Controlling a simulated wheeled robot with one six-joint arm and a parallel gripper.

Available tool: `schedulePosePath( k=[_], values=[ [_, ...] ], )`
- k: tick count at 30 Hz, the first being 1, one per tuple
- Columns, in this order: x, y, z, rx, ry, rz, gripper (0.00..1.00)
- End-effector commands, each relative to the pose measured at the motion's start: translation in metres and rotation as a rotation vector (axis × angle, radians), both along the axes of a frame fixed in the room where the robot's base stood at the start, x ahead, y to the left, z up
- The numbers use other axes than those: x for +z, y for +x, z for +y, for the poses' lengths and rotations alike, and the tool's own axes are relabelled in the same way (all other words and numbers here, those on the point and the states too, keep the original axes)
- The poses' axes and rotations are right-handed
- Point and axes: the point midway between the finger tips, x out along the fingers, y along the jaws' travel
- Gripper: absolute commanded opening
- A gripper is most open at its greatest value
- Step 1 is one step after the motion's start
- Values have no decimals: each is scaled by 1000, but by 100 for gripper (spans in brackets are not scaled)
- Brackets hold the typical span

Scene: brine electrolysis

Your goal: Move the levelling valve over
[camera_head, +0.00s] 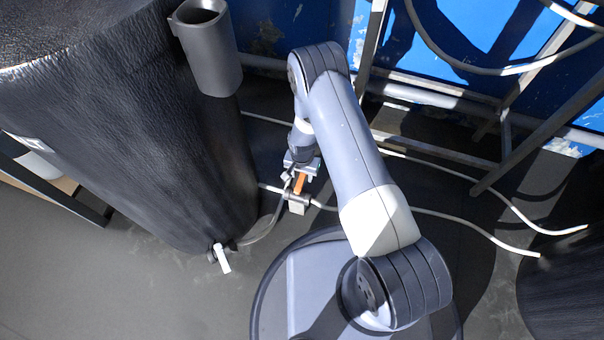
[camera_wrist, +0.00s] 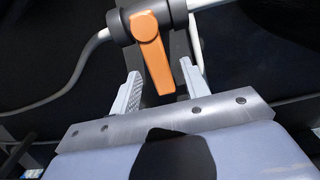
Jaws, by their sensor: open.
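The levelling valve has an orange lever handle (camera_wrist: 153,55) on a dark grey pipe fitting (camera_wrist: 122,25), seen at the top middle of the wrist view. The handle points from the fitting down toward my gripper (camera_wrist: 161,72). My gripper is open, with one finger on each side of the handle and visible gaps between them. In the head view the orange handle (camera_head: 300,183) shows small, low beside the black tank, just below the end of my arm. My gripper (camera_head: 301,168) is partly hidden there by my own wrist.
A large black tank (camera_head: 130,140) stands to the left, with a white-handled tap (camera_head: 222,258) near its foot. A dark grey cup-like holder (camera_head: 210,50) is at its top. Pale hoses (camera_head: 440,213) run across the floor to the right. A metal frame (camera_head: 440,150) stands behind.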

Motion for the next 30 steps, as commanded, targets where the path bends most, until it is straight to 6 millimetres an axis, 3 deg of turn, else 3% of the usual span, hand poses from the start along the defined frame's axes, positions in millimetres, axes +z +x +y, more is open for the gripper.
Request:
schedulePosePath(
  k=[4,20,30],
  values=[
    [0,0,0,0,0,0,44],
    [1,0,0,0,0,0,0],
    [1,0,0,-1,0,0,0]
  ],
)
